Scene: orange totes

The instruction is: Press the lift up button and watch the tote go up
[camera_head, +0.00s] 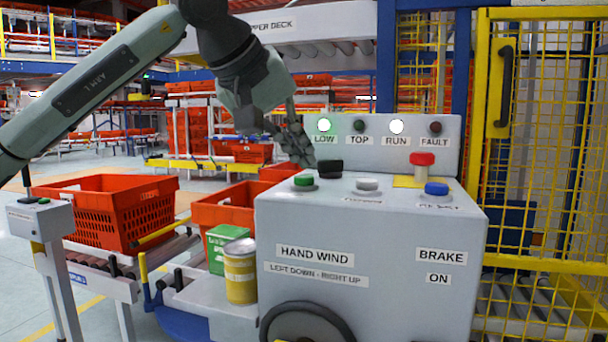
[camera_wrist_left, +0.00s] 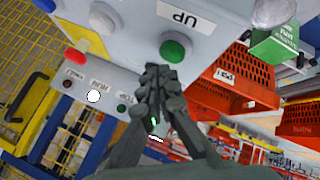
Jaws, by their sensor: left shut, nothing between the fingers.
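The grey control panel (camera_head: 370,240) carries a green button (camera_head: 304,180), which also shows in the wrist view (camera_wrist_left: 175,47) beside an "UP" label (camera_wrist_left: 185,17). My left gripper (camera_head: 307,158) is shut and empty, pointing down just above and behind the green button. In the wrist view its fingertips (camera_wrist_left: 160,74) reach close to the button's edge; I cannot tell whether they touch it. An orange tote (camera_head: 205,213) stands left of the panel, partly hidden. My right gripper is not in view.
A black knob (camera_head: 330,166), white button (camera_head: 367,184), red mushroom button (camera_head: 422,159) and blue button (camera_head: 437,188) share the panel top. A yellow can (camera_head: 240,275) and green box (camera_head: 217,248) stand left. Another orange tote (camera_head: 100,215) sits on rollers. Yellow mesh (camera_head: 545,130) stands right.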

